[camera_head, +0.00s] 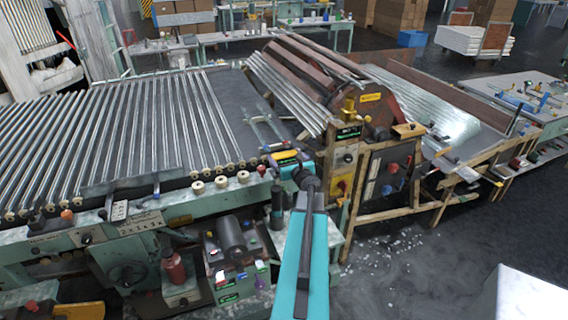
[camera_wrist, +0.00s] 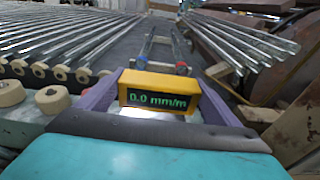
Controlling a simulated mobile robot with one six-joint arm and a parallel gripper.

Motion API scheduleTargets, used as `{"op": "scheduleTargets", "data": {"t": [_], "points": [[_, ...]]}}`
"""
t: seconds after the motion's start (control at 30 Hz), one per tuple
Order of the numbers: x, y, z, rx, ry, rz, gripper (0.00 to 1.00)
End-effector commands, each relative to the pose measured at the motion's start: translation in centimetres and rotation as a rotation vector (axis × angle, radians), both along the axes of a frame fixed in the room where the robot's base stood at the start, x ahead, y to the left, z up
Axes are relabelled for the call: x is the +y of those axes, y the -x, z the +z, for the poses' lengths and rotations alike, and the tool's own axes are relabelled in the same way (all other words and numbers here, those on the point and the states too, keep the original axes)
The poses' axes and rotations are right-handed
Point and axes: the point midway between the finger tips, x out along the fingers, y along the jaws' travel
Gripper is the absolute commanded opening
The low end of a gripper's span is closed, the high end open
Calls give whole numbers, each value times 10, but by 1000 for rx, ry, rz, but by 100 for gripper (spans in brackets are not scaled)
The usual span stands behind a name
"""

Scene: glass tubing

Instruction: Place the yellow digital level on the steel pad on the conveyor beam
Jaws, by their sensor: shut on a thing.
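The yellow digital level (camera_wrist: 158,93) sits between the two purple fingers of my gripper (camera_wrist: 163,82) in the wrist view. Its dark display faces me and reads 0.0 mm/m in green, and it looks nearly level. In the head view the level (camera_head: 286,157) shows small at the end of my teal arm, by the right end of the conveyor beam (camera_head: 225,190). A bright metallic patch (camera_wrist: 148,113) shows just under the level in the wrist view; it may be the steel pad. I cannot tell whether level and patch touch.
Glass tubes (camera_head: 150,125) lie in a row on the conveyor at the left, with pale rollers (camera_head: 220,181) along its front edge. A small metal frame (camera_wrist: 162,48) with red and blue ends lies behind the level. A machine with a drum (camera_head: 375,105) stands to the right.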

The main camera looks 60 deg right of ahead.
Motion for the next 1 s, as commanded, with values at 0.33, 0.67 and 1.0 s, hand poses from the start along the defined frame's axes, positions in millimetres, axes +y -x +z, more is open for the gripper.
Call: {"op": "scheduleTargets", "data": {"t": [0.33,0.67,1.0], "points": [[-1,2,-12,0,0,-2,54],[-2,3,-35,0,0,-4,54],[-5,6,-35,-1,0,-9,54]]}}
